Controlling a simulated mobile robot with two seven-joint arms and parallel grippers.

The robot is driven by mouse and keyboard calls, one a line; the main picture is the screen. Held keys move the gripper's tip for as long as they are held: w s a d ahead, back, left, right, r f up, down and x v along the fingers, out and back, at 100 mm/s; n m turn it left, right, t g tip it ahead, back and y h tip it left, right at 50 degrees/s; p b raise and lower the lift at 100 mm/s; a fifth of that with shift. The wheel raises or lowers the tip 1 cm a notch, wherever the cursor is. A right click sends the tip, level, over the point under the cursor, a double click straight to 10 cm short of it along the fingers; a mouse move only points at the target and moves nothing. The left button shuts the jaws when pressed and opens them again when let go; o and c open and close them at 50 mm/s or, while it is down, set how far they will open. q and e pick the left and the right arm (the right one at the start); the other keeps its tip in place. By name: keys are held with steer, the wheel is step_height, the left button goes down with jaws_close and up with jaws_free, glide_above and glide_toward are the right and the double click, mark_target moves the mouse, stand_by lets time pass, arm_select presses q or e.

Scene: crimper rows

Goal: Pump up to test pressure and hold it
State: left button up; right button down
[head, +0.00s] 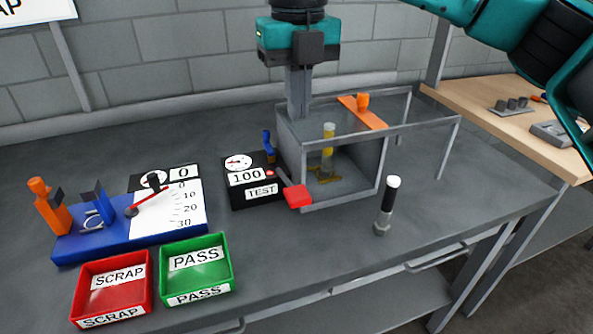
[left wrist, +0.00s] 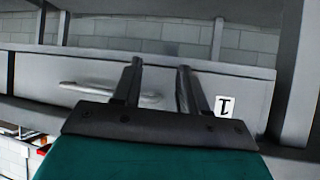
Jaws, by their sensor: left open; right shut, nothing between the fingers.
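The black test unit (head: 250,192) has a round gauge, a display reading 100 and a TEST label. A blue lever (head: 268,143) stands at its back right. A red block (head: 298,196) sits at its right, by the chamber's front corner. My left gripper (left wrist: 158,75) is open and empty before a drawer front.
A dark cylinder with a white top (head: 388,205) stands right of the chamber. At left are a blue fixture (head: 80,243) with a red pointer and scale, a red SCRAP bin (head: 146,276) and a green PASS bin (head: 227,254). The front middle worktop is clear.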

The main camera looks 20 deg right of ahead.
mark_target(297, 192)
step_height(297, 192, down, 14)
steer(key=shift+p, duration=0.4)
arm_select(q)
steer(key=shift+w+r, duration=0.25)
steer(key=shift+r, duration=0.25)
steer(key=shift+f, duration=0.15)
arm_select(e)
steer(key=shift+f, duration=0.1)
